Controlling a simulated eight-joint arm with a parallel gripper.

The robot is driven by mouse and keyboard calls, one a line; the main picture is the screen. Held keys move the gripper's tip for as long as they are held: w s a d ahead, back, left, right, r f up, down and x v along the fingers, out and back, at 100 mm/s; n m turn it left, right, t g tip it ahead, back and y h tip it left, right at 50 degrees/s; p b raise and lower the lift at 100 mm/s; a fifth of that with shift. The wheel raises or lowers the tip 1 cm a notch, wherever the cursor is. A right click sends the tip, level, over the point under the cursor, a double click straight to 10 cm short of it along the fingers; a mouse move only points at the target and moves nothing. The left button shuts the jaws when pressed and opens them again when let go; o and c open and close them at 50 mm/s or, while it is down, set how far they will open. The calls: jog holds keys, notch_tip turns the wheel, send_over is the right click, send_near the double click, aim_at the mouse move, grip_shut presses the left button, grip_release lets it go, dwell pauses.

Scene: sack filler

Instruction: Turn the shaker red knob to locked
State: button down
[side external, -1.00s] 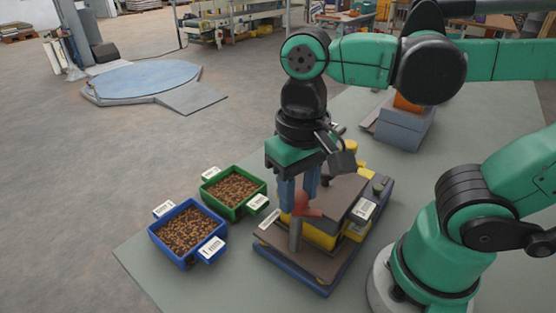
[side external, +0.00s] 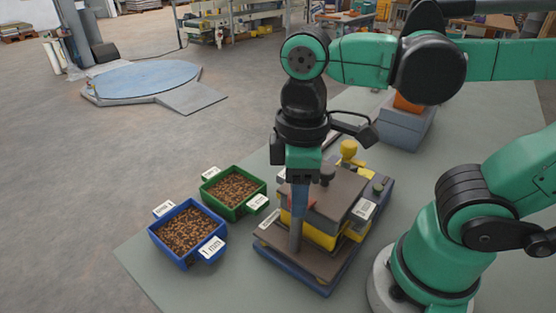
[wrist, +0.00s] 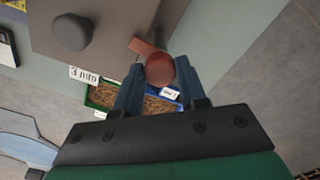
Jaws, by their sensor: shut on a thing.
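The shaker (side external: 300,267) stands on the table, with a dark top, yellow sides and a blue base. Its red knob (wrist: 160,70) sits on a grey post (side external: 296,232) at the shaker's front left corner. My gripper (wrist: 146,82) points down over the post and is shut on the red knob, with one blue finger on each side of it. In the wrist view a reddish pointer (wrist: 140,46) sticks out from the knob towards the shaker's top plate. In the side view the fingers hide most of the knob. I cannot read any locked mark.
A green tray (side external: 262,201) and a blue tray (side external: 185,263), both full of brown pellets, stand left of the shaker. A black round knob (wrist: 72,32) rises from the shaker's top. A grey-blue box (side external: 403,125) stands behind. My arm's base is close on the right.

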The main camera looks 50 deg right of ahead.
jog(key=shift+n, duration=0.8)
jog(key=shift+c, duration=2.4)
grip_release()
jog(key=shift+r, duration=2.85)
